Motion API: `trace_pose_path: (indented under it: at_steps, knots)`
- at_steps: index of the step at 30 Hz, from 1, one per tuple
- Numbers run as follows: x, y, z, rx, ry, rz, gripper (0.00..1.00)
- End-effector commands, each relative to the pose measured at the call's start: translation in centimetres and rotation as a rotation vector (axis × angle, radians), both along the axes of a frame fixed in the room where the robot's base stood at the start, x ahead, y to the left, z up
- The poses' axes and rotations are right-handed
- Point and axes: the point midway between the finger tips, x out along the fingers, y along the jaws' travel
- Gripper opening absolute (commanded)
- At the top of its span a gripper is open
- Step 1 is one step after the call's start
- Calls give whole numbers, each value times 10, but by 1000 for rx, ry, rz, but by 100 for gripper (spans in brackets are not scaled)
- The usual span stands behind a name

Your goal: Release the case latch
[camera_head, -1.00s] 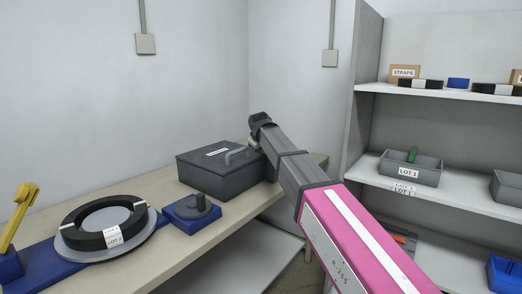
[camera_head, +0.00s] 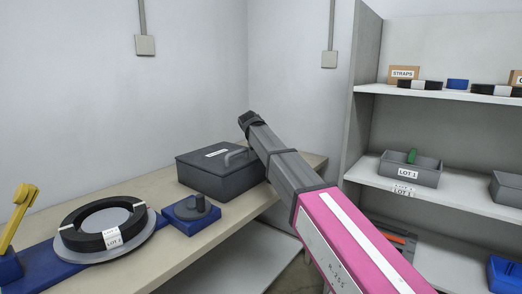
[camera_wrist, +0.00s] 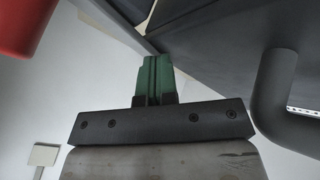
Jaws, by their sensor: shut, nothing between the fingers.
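The grey case (camera_head: 218,175) stands shut on the bench in the head view, with a white label and a curved handle (camera_head: 240,155) on its lid. In the wrist view its dark surface (camera_wrist: 225,40) fills the upper right, and the thick grey handle (camera_wrist: 277,95) runs down the right side. My gripper (camera_wrist: 153,62) shows green fingers pressed together and empty, close to the dark surface; contact cannot be told. A red part (camera_wrist: 28,22) shows at the upper left; whether it is the latch is unclear. The head view hides my fingers behind my arm.
A blue block with a grey knob (camera_head: 191,213) sits left of the case. Further left are a black cable coil (camera_head: 75,225) on a grey disc and a yellow lever (camera_head: 18,215). Shelves with bins (camera_head: 410,170) stand at the right.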

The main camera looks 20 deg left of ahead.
Motion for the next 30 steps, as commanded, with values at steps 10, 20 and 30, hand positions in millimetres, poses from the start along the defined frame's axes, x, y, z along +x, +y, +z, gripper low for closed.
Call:
trace_pose_path:
  at_steps: [10,20,30]
  knots:
    - [18,-6,0,-2,1,-331,0]
    - [28,-19,0,0,2,-390,0]
    - [35,-31,0,1,0,-524,0]
